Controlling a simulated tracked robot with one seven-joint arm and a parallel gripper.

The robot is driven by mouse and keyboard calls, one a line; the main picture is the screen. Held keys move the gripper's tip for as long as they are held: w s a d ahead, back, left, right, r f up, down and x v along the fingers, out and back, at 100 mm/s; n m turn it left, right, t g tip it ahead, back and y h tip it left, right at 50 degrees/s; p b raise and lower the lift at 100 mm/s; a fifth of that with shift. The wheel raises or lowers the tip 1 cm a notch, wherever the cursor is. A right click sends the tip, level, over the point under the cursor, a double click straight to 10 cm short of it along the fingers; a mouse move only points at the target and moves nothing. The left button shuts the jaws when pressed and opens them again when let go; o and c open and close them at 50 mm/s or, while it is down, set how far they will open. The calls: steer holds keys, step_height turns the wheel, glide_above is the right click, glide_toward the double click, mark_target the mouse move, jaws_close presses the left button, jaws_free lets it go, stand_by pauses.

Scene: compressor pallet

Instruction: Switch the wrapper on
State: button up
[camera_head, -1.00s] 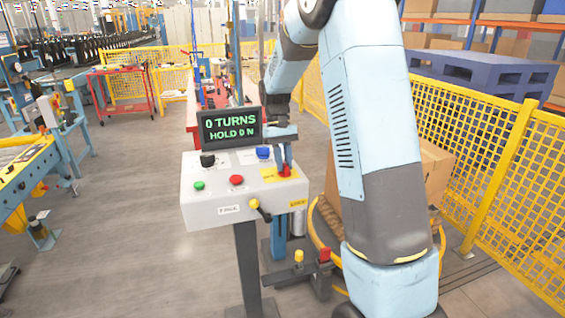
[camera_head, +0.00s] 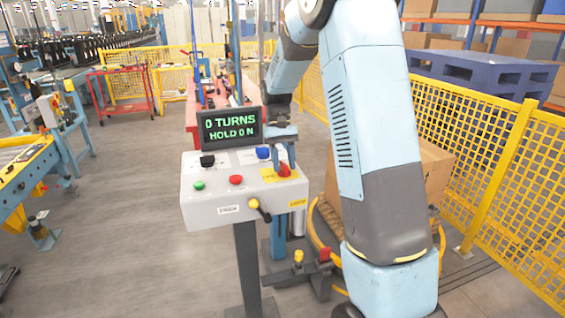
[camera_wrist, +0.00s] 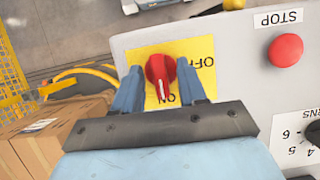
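The red switch knob (camera_wrist: 160,70) sits on a yellow plate marked OFF and ON, on the grey control box (camera_head: 225,209). In the wrist view its white pointer line points toward ON. The knob also shows in the head view (camera_head: 285,170). My gripper (camera_wrist: 159,72) is over the knob, with one blue finger on each side and a little room between fingers and knob. It looks open and holds nothing. The display (camera_head: 231,128) above the box reads "0 TURNS HOLD ON".
The box also carries a green button (camera_head: 199,185), a red STOP button (camera_wrist: 286,50), a black dial (camera_head: 207,160), a blue button (camera_head: 263,152) and a yellow-knobbed lever (camera_head: 255,205). A cardboard box (camera_head: 434,172) and yellow mesh fence (camera_head: 490,150) stand to the right.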

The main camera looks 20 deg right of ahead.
steer(key=v, duration=1.3)
steer(key=shift+w+r, duration=0.15)
steer(key=shift+r, duration=0.15)
steer(key=s+r+t, duration=0.3)
steer(key=s+r, duration=0.1)
steer(key=s, duration=0.5)
steer(key=s+r+t, duration=0.2)
steer(key=s+r, duration=0.1)
steer(key=s, duration=0.6)
steer(key=s+f+t, duration=0.4)
steer(key=s+t, duration=0.1)
steer(key=s, duration=1.1)
steer(key=shift+a+f, duration=0.2)
steer(key=shift+a, duration=0.05)
